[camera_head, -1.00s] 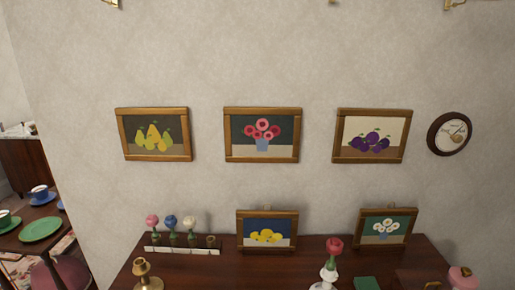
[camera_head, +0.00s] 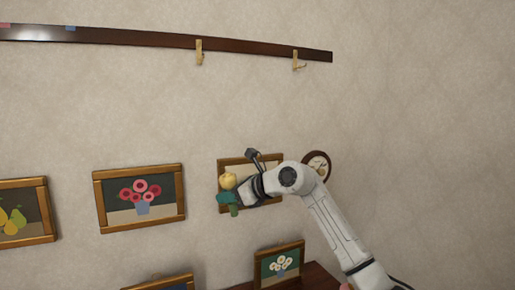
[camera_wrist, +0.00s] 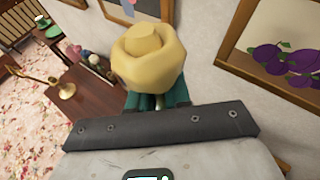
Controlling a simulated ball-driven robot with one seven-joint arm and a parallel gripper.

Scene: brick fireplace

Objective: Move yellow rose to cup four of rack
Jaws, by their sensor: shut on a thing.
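The yellow rose (camera_head: 228,181) is in my gripper (camera_head: 232,198), held up in front of the plum picture on the wall. In the wrist view the yellow bloom (camera_wrist: 149,60) fills the upper middle, with the teal fingers (camera_wrist: 157,101) shut on its stem below. The bloom points up in the head view, and a bit of green stem shows under the fingers. The rack (camera_wrist: 103,72) stands on the dark wooden table, small and partly covered by the rose in the wrist view, with flowers in it. Its fourth cup cannot be made out. The rack is out of the head view.
The plum picture (camera_wrist: 290,52) is close to my gripper. The white-flower picture (camera_head: 279,265) stands on the table below. A brass candlestick (camera_wrist: 64,89) stands near the rack on the table (camera_wrist: 88,104). A hook rail (camera_head: 130,36) runs high on the wall.

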